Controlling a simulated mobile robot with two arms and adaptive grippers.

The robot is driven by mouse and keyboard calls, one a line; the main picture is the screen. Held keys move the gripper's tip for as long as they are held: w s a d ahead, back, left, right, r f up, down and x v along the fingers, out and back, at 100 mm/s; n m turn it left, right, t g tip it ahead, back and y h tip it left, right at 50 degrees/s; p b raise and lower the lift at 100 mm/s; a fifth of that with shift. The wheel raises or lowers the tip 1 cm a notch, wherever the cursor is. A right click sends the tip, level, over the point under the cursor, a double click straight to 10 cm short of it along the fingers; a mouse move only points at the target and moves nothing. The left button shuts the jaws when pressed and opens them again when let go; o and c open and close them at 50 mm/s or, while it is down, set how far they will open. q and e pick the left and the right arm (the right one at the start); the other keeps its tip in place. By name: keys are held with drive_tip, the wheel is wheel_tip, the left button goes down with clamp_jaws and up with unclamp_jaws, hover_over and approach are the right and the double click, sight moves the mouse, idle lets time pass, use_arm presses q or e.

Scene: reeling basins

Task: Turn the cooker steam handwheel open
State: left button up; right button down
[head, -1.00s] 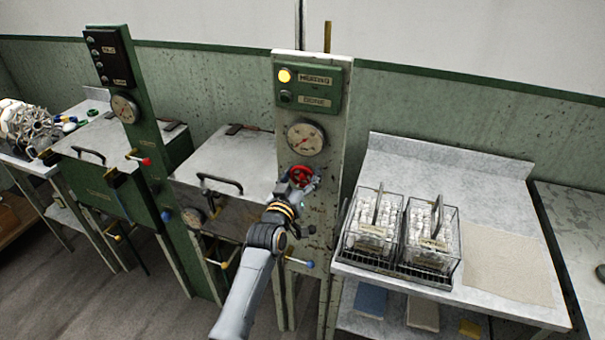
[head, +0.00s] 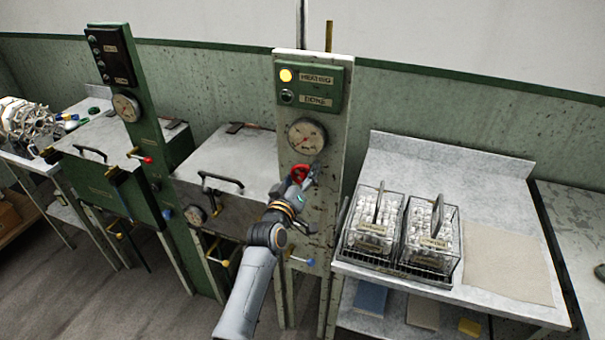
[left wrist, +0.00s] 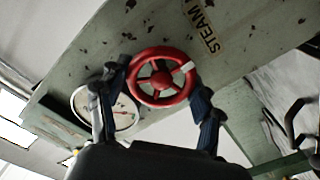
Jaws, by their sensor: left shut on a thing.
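The red steam handwheel (head: 300,172) is on the panel below the round gauge (head: 306,137), partly hidden by my gripper in the head view. In the left wrist view the handwheel (left wrist: 161,77) shows whole, with a pale mark on its rim and a STEAM label (left wrist: 207,27) beside it. My left gripper (head: 303,182) is at the wheel, shut on it. Its two fingers show on either side of the rim in the left wrist view (left wrist: 160,95). My right gripper is not in view.
A yellow lamp (head: 286,75) glows beside the HEATING label. A blue-tipped lever (head: 308,262) sticks out lower on the panel. Wire baskets (head: 374,226) stand on the metal table at right. A lidded basin (head: 240,160) is at left.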

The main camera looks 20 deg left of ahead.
use_arm(q)
drive_tip(key=shift+f, duration=0.1)
drive_tip(key=o, duration=1.2)
drive_tip(key=shift+c, duration=0.2)
drive_tip(key=shift+s, duration=0.1)
drive_tip(key=s, duration=1.1)
drive_tip(key=shift+s+a, duration=0.2)
drive_tip(key=shift+s, duration=0.2)
